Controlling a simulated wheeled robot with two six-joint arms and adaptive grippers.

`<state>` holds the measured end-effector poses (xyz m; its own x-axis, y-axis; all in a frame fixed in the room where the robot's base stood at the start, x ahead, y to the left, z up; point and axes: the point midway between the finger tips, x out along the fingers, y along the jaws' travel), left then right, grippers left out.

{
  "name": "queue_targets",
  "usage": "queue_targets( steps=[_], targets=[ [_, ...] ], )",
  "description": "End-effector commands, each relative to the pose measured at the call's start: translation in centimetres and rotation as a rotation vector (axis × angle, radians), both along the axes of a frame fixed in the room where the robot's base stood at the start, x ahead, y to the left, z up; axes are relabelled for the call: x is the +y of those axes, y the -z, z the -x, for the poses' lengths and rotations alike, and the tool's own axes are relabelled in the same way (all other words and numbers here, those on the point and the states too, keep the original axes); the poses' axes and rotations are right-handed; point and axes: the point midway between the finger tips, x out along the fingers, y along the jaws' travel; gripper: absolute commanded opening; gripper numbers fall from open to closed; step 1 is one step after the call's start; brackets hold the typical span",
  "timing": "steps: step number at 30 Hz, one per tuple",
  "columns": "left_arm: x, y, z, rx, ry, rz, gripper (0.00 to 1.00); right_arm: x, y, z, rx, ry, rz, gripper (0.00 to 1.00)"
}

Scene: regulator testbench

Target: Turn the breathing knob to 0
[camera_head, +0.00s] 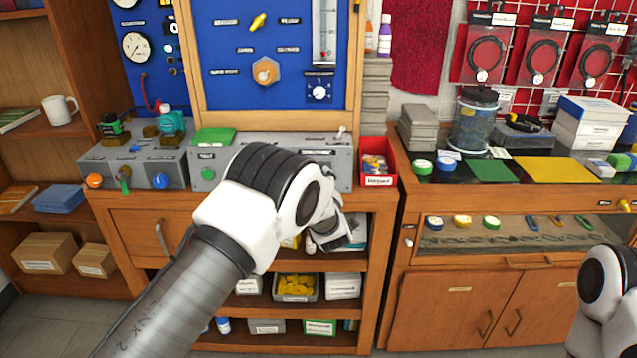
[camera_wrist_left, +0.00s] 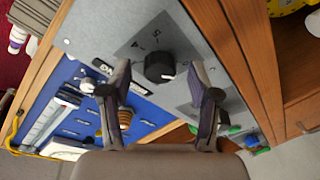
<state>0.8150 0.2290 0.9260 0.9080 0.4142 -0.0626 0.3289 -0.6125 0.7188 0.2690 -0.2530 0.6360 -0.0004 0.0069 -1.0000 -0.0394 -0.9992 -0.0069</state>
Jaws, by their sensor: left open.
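A round black knob (camera_wrist_left: 160,67) with a pale mark on its edge sits on a dark grey dial plate (camera_wrist_left: 143,45) of a light grey panel in the left wrist view. A few marks on the plate show, but I cannot read the setting for sure. My left gripper (camera_wrist_left: 158,85) is open, its fingers on either side of the knob in the picture and apart from it. In the head view my left gripper (camera_head: 340,228) is at the front of the grey bench console (camera_head: 342,170), and my arm hides that knob. My right gripper is out of view.
A red bin (camera_head: 391,176) stands right of the console. A small lever (camera_head: 341,131) sits on the console's top right. The blue board (camera_head: 225,55) with valves and a gauge rises behind. Open shelves with boxes lie below.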

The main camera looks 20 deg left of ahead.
Motion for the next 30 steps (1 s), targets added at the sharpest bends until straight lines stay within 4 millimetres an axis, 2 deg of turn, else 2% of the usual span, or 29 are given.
queue_targets(
  steps=[9,12,22,23,26,29,30],
  targets=[
    [-2.5,-0.4,5.1,0.002,0.003,-0.004,0.62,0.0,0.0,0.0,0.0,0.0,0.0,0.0],
    [-2.9,-0.4,6.2,0.001,0.002,-0.003,0.62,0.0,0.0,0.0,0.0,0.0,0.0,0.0],
    [-3.0,-0.2,6.6,0.004,-0.001,0.0,0.62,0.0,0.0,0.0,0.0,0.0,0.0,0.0],
    [-2.9,0.2,6.7,0.011,-0.001,0.0,0.62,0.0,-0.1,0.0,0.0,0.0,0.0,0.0],
    [-0.9,3.1,7.4,0.062,-0.035,0.015,0.62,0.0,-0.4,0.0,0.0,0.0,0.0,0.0],
    [2.6,8.5,10.6,0.193,-0.071,0.012,0.62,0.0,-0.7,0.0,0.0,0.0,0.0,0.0],
    [3.9,11.2,12.5,0.27,-0.069,0.004,0.62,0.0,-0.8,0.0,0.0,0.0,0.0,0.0]
  ],
)
